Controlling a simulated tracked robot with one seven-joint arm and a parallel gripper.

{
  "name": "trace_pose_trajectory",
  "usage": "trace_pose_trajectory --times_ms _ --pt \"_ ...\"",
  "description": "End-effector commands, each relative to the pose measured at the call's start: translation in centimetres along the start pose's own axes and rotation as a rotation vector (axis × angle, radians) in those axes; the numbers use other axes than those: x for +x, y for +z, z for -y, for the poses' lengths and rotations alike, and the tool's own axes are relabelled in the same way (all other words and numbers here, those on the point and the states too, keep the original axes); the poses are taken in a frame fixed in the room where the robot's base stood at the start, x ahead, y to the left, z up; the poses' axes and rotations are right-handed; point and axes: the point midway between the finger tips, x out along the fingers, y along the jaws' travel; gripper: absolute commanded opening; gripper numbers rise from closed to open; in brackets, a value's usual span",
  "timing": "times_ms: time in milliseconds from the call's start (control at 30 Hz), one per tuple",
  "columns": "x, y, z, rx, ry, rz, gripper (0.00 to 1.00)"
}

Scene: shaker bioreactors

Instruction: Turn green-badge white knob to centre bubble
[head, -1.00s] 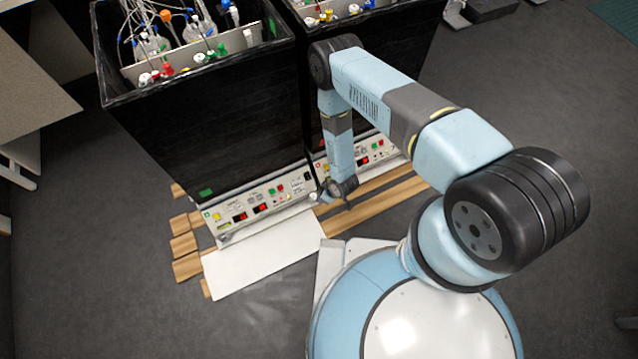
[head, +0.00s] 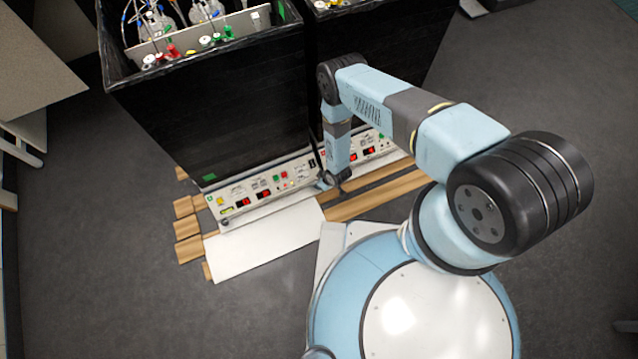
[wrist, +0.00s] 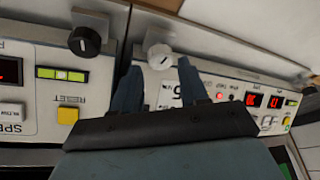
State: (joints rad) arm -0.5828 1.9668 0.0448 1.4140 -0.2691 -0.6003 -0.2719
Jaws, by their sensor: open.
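In the wrist view, which shows the panels upside down, a white knob (wrist: 158,52) stands at the corner of the right-hand panel. My gripper (wrist: 158,74) is open and empty, one finger on each side just short of this knob; I cannot tell whether either touches it. A dark knob (wrist: 86,40) is on the neighbouring panel, above a yellow-green bubble level (wrist: 62,74). In the head view, a green badge (head: 209,178) is on the left black shaker, above a panel with a small yellow-green level (head: 227,210). My gripper (head: 334,180) is low by that panel's right end.
The left control panel (head: 270,190) and right control panel (head: 368,148) sit close together with a narrow gap. A white board (head: 265,240) and wooden slats (head: 375,195) lie in front. Tall black shaker boxes (head: 215,110) rise behind. Grey floor is open at the right.

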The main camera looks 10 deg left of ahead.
Motion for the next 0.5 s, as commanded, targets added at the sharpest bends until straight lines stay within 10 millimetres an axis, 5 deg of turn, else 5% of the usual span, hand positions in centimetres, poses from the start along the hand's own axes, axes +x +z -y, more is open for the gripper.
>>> trace_pose_trajectory --times_ms 200,500 --pt "2.3 0.1 0.1 -0.001 -0.001 0.000 0.44" --pt "3.2 -0.1 0.0 0.000 0.000 -0.001 0.44"
